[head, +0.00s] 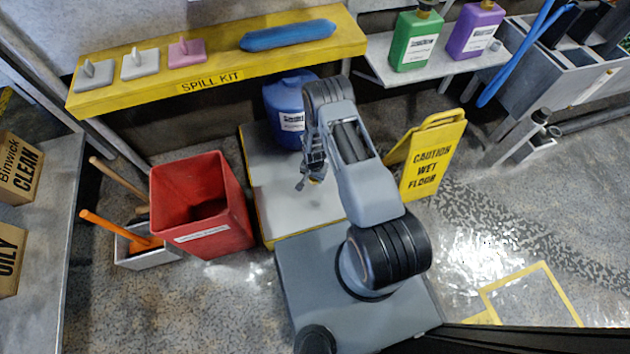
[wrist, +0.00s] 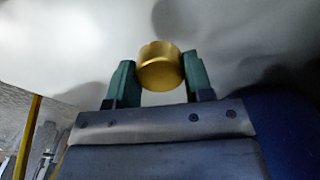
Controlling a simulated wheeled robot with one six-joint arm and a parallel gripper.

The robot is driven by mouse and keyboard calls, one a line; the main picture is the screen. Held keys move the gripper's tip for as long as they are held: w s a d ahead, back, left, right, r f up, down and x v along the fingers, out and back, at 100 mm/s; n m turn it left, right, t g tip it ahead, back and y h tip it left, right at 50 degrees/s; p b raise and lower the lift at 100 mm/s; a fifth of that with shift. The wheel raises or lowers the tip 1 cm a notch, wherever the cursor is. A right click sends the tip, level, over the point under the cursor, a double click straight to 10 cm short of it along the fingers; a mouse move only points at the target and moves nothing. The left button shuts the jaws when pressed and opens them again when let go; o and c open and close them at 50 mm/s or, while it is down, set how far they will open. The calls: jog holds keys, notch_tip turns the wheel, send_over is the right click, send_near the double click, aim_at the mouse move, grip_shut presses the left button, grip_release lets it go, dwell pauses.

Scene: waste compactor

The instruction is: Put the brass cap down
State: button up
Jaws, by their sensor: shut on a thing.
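The brass cap (wrist: 160,66) is a short gold cylinder, seen close in the wrist view. My gripper (wrist: 158,82) is shut on it, with one green finger on each side. In the head view my gripper (head: 312,180) hangs over the pale top of a low yellow-edged platform (head: 270,200). The cap is barely visible there, as a small yellowish spot between the fingers. In the wrist view a plain pale surface lies behind the cap. I cannot tell whether the cap touches it.
A blue jug (head: 286,108) stands at the back of the platform. A red bin (head: 202,208) is just left of it, and a yellow wet-floor sign (head: 430,155) is to the right. The yellow spill kit shelf (head: 225,60) runs behind. The platform's front left is bare.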

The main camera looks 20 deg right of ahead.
aim_at(315, 180)
jog(key=f, duration=0.1)
jog(key=f+b, duration=0.2)
jog(key=f, duration=0.1)
jog(key=shift+w+d, duration=0.15)
jog(key=shift+w, duration=0.15)
jog(key=shift+r, duration=0.15)
jog(key=shift+c, duration=0.5)
jog(key=o, duration=1.1)
